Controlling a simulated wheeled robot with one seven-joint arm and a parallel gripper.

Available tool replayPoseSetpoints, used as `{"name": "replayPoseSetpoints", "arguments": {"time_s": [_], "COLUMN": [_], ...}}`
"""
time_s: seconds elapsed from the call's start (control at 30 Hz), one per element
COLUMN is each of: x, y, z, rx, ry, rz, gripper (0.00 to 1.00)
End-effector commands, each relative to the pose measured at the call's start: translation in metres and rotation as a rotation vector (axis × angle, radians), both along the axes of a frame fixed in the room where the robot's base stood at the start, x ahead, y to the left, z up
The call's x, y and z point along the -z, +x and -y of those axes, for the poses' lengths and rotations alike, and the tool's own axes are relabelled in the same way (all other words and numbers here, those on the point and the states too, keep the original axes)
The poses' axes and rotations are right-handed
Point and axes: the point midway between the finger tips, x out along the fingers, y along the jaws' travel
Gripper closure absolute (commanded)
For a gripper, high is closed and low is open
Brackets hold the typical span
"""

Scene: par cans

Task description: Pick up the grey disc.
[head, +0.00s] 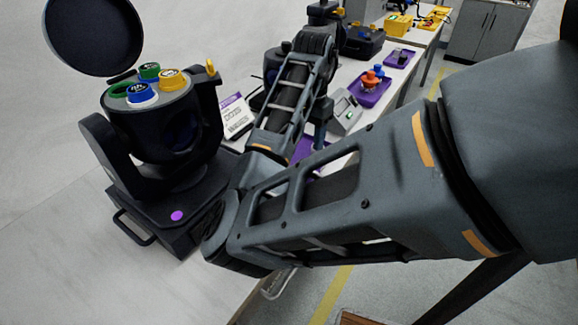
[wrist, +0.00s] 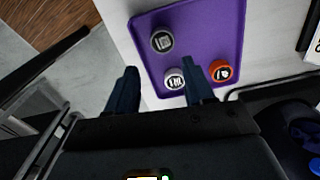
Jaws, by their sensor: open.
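The grey disc (wrist: 162,40) lies on a purple tray (wrist: 200,22) in the wrist view, toward the tray's left side. A smaller disc with a white label (wrist: 174,78) and a red-orange disc (wrist: 220,70) lie on the same tray, nearer my gripper. My gripper (wrist: 160,66) is open and empty, its two dark fingers apart over the tray's near edge. The grey disc is beyond the fingertips, up the picture. In the head view my arm hides the grey disc and my gripper; only a purple patch of a tray (head: 303,150) shows behind the arm.
A black lamp body (head: 160,130) with an open round lid (head: 92,35) and several coloured discs on top stands left. A white sign (head: 236,116) and a grey device (head: 345,112) are on the table. Another purple tray (head: 372,95) holds orange and blue pieces.

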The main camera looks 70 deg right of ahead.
Motion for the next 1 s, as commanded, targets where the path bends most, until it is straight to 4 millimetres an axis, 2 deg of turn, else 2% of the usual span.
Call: {"name": "replayPoseSetpoints", "arguments": {"time_s": [0.37,0.6,0.7,1.0], "x": [0.033,0.066,0.075,0.078], "y": [0.003,0.005,0.005,0.005], "z": [-0.003,-0.002,-0.002,-0.002], "rx": [0.002,0.003,0.002,0.004], "ry": [0.016,0.016,0.014,0.013], "rz": [0.003,0.002,0.003,0.003], "gripper": [0.48,0.48,0.48,0.50]}}
